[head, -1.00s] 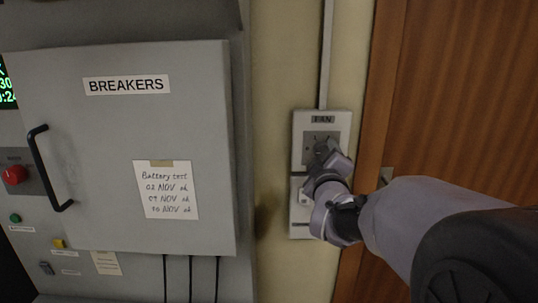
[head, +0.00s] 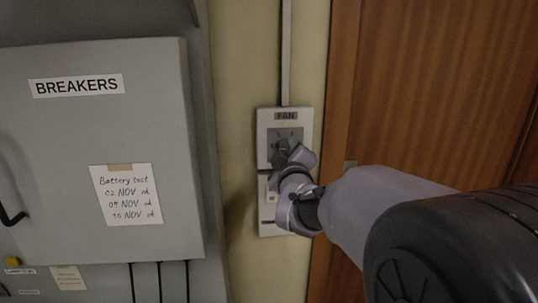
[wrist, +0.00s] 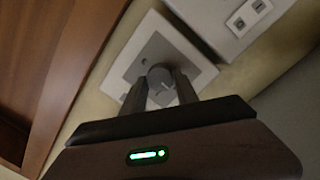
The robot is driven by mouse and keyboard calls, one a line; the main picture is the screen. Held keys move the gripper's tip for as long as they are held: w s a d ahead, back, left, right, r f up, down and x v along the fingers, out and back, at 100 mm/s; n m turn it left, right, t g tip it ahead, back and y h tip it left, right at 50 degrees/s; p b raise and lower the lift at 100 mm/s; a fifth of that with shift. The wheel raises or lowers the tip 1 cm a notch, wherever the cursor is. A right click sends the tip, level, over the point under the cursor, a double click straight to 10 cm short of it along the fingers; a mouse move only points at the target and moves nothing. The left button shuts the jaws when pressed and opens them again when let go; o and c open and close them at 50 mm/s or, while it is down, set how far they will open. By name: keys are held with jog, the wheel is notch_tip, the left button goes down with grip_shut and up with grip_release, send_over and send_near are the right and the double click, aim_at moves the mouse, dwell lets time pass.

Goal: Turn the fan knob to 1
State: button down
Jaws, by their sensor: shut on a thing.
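The fan plate (head: 305,122) is a pale wall plate labelled FAN, with a darker grey square and small marks around its dial. My gripper (head: 284,150) is at this square and hides most of the knob in the head view. In the wrist view the round grey knob (wrist: 159,77) sits between my two fingers, with a light pointer line on its face. My gripper (wrist: 161,84) is shut on it there, one finger on each side. The number that the pointer faces cannot be read.
A second plate (head: 268,214) sits just below; the wrist view shows small switches on a plate (wrist: 222,22). A grey breakers cabinet (head: 75,140) stands at left, with a taped note (head: 126,194). A wooden door (head: 430,90) is at right. A conduit (head: 286,50) runs above.

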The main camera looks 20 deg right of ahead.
jog(key=m+b, duration=0.5)
jog(key=shift+f+m, duration=0.15)
jog(key=shift+m, duration=0.15)
jog(key=m+y+b, duration=0.1)
jog(key=m+b, duration=0.2)
jog(key=m, duration=0.1)
jog(key=shift+m+g+b, duration=0.3)
jog(key=shift+g+b, duration=0.1)
jog(key=shift+r, duration=0.2)
jog(key=c, duration=0.9)
grip_release()
